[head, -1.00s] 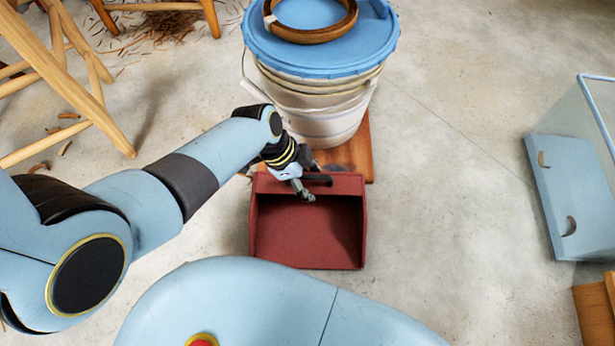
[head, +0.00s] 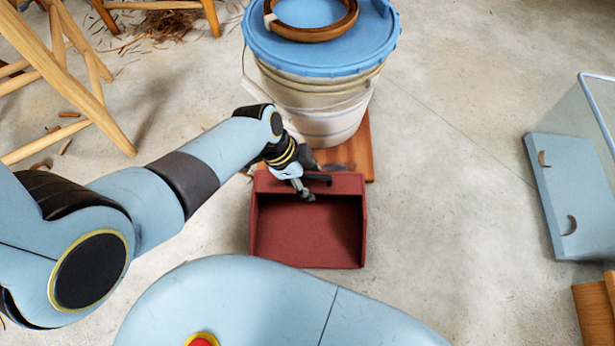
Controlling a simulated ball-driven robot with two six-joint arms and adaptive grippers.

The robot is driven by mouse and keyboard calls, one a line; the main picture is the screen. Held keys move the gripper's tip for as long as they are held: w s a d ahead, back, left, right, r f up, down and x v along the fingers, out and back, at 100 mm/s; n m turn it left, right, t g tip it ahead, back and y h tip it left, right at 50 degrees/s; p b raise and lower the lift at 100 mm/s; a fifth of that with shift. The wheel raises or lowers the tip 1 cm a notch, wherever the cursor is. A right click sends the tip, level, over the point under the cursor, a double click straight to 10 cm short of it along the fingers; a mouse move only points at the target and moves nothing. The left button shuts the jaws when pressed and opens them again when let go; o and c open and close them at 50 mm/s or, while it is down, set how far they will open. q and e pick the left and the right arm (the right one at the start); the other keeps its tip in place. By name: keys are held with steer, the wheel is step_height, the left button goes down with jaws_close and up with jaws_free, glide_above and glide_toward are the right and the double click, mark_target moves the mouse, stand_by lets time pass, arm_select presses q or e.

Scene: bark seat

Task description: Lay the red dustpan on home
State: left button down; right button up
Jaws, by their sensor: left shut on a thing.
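The red dustpan (head: 308,238) is in the middle of the head view, its open mouth toward me and its back edge close to a wooden board (head: 368,150). My left gripper (head: 308,192) is at the back of the dustpan and shut on it, near the dark handle. The gripper hides part of the handle. I cannot tell whether the dustpan touches the floor. Nothing in view is clearly marked as home. My right gripper is not in view.
A white bucket (head: 320,115) with a blue lid (head: 375,40) stands on the board, a brown ring (head: 312,33) on top. Wooden stool legs (head: 75,90) are at the upper left. A blue panel (head: 565,195) is at the right. The floor between is clear.

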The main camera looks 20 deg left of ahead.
arm_select(q)
steer(key=shift+f, duration=0.3)
stand_by(0.4)
steer(key=shift+c, duration=0.6)
jaws_free()
